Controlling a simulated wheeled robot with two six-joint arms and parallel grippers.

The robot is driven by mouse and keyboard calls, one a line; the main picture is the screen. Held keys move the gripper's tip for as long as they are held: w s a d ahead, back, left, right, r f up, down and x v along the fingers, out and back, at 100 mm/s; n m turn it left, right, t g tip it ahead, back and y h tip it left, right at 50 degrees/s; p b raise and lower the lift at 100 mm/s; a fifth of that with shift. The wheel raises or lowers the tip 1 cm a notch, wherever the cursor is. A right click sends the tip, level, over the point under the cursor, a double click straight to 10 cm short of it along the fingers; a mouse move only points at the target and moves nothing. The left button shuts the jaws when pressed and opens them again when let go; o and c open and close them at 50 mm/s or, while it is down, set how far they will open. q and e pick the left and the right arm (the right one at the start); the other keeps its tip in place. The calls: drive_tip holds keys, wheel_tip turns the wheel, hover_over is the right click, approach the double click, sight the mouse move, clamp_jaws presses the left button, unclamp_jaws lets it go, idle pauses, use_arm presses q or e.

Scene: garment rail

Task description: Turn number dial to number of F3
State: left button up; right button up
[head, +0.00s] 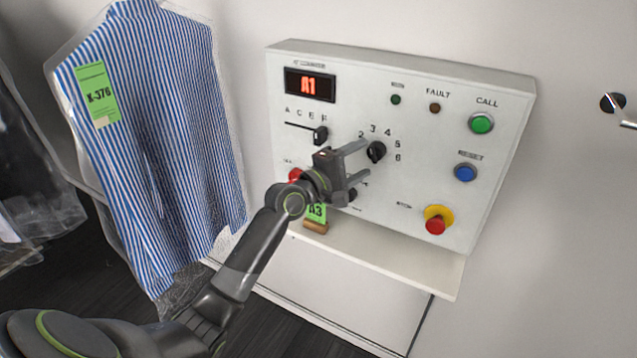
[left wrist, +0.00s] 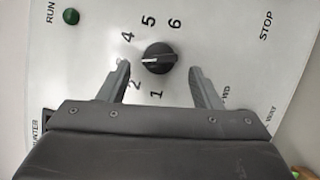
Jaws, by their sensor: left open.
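The black number dial (head: 376,152) is on the white control panel (head: 300,180), with numbers around it. In the left wrist view the dial (left wrist: 158,58) shows a white mark pointing left, toward my left finger, which hides the number there; 1, 2, 4, 5 and 6 show around it. My left gripper (head: 362,162) is open, its fingers on either side of the dial in the wrist view (left wrist: 159,70). I cannot tell whether they touch it. The red display (head: 310,86) reads A1. The right gripper is out of view.
A letter slider (head: 320,135) is above my gripper. Green (head: 481,123) and blue (head: 465,172) buttons and a red stop button (head: 436,223) are at the right. A shelf (head: 400,265) with a green A3 tag (head: 316,212) is below. A bagged striped shirt (head: 160,130) hangs left.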

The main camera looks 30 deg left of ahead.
use_arm(q)
drive_tip(key=r+b+v, duration=0.1)
drive_tip(key=v, duration=1.3)
drive_tip(key=shift+s+a+f, duration=0.2)
drive_tip(key=shift+s+f, duration=0.05)
drive_tip(key=shift+f, duration=0.2)
